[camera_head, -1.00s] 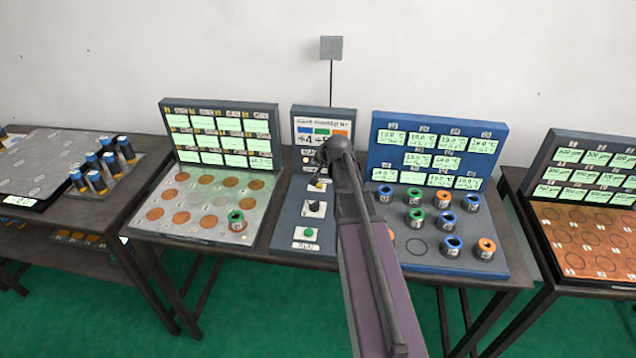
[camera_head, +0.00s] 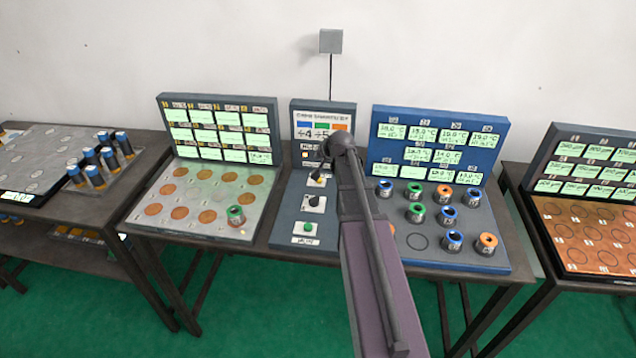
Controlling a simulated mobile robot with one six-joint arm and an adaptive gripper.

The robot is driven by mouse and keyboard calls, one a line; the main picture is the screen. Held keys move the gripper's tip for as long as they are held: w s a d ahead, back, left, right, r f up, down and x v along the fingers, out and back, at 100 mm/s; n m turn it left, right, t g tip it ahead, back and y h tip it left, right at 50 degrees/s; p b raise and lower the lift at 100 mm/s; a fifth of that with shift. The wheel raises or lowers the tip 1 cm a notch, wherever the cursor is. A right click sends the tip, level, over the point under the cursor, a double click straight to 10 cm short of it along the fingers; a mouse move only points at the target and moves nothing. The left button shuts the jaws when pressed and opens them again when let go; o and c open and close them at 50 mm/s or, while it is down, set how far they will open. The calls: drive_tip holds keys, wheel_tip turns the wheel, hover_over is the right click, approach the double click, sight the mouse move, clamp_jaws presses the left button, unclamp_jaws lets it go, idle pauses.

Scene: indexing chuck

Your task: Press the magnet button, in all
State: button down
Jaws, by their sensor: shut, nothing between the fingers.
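The control panel (camera_head: 288,235) is a narrow dark grey console in the middle of the table. A column of small buttons runs down it, partly covered by my arm. A green button (camera_head: 308,228) is at the front and a dark button (camera_head: 314,202) sits behind it on a white plate. Farther back is another control on a white plate, mostly covered. Labels are too small to read, so I cannot tell which is the magnet button. My gripper (camera_head: 319,175) is small and dark, shut and empty, over the panel's rear controls. Whether it touches one cannot be told.
Left of the panel is a grey board (camera_head: 170,228) with copper discs and one green-topped can (camera_head: 236,215). Right is a blue board (camera_head: 503,257) with several coloured cans. Side tables hold other boards.

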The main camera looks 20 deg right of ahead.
sight(319, 180)
drive_tip(key=shift+f+b, duration=3.2)
drive_tip(key=shift+f, duration=0.3)
drive_tip(key=shift+f+b, duration=0.9)
drive_tip(key=shift+b, duration=0.05)
drive_tip(key=shift+r, duration=0.1)
drive_tip(key=shift+r+p, duration=0.8)
drive_tip(key=shift+p, duration=0.15)
wheel_tip(319, 180, up, 5)
drive_tip(key=p, duration=0.5)
idle(0.3)
drive_tip(key=shift+s+a, duration=0.1)
idle(0.7)
